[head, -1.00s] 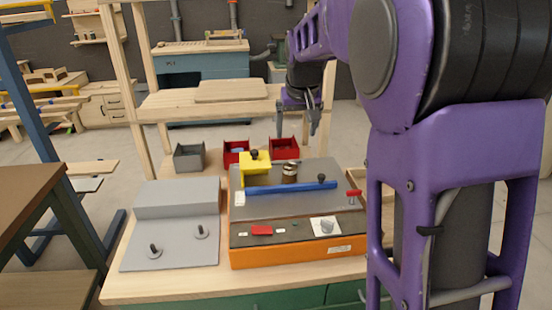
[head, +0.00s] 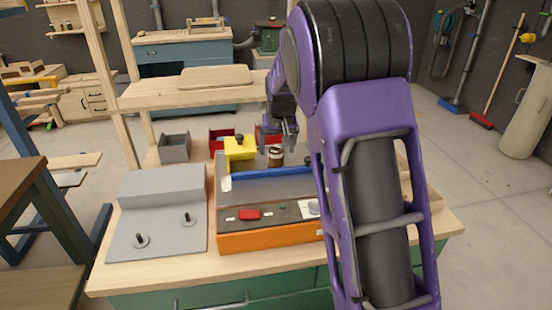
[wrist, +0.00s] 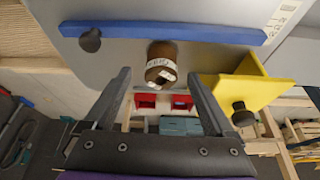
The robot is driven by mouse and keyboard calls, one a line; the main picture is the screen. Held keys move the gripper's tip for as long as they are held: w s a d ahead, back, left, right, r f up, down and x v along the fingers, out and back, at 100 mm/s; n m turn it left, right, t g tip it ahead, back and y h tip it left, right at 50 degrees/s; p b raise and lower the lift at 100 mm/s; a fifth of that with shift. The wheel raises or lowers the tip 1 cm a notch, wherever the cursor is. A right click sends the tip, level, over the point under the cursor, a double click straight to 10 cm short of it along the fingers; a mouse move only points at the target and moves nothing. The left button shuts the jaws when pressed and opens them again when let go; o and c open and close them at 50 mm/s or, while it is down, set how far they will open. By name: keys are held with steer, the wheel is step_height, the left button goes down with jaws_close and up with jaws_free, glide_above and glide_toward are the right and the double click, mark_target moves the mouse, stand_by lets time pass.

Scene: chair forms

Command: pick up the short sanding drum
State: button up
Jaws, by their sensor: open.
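The sanding drum (head: 275,155) is a small brown cylinder with a pale, marked band. It stands on the grey top of the orange machine, behind the blue bar and right of the yellow block. My gripper (head: 279,146) is open and empty, just above or beside the drum in the head view. In the wrist view the drum (wrist: 161,62) shows between the two spread fingertips of my gripper (wrist: 158,75). I cannot tell how far the fingers reach down around it. No contact is visible.
The blue bar (head: 270,172) with a dark knob lies close in front. The yellow block (head: 238,150) stands close to the left. Red bins (head: 221,139) and a grey bin (head: 174,148) sit behind. A grey stepped plate with knobs (head: 160,215) is at the left.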

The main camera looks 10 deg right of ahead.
mark_target(276, 153)
steer(key=x, duration=0.3)
steer(key=shift+w+a+f, duration=0.1)
steer(key=shift+w+f, duration=0.1)
steer(key=shift+f, duration=0.1)
jaws_close()
